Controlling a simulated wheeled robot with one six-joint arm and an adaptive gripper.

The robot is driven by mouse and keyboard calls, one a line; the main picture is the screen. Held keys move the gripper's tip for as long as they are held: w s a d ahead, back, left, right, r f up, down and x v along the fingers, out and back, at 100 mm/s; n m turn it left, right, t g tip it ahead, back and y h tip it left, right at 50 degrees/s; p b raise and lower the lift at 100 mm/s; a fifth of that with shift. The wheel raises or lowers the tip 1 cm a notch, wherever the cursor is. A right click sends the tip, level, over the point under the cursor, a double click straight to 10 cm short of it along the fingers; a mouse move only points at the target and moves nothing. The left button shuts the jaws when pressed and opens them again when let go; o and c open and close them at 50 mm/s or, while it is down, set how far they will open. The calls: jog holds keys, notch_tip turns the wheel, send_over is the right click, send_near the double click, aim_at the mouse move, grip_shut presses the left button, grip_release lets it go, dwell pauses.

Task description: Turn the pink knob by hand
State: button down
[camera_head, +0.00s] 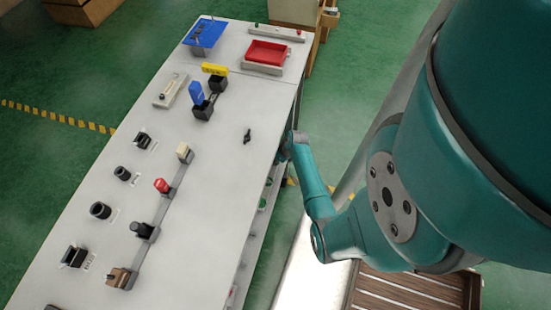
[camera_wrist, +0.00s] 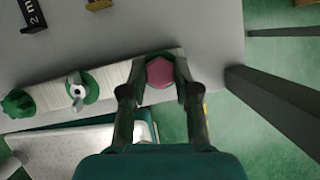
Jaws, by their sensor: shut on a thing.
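The pink knob (camera_wrist: 159,72) shows in the wrist view as a pink, many-sided cap at the right end of a pale strip. My gripper (camera_wrist: 160,88) has its two dark fingers on either side of the knob and is shut on it. The fingers hide part of the knob's sides. In the head view the knob is hidden; my teal arm reaches down beside the right side of the table, and the gripper is out of sight there.
In the head view, the white table (camera_head: 215,180) carries several levers, a red tray (camera_head: 267,53) and a blue plate (camera_head: 206,33).

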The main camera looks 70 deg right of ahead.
jog(key=shift+m+h, duration=0.3)
jog(key=shift+m, duration=0.6)
jog(key=c, duration=0.8)
grip_release()
jog(key=shift+c, duration=0.2)
jog(key=v, duration=1.2)
jog(key=shift+a, duration=0.1)
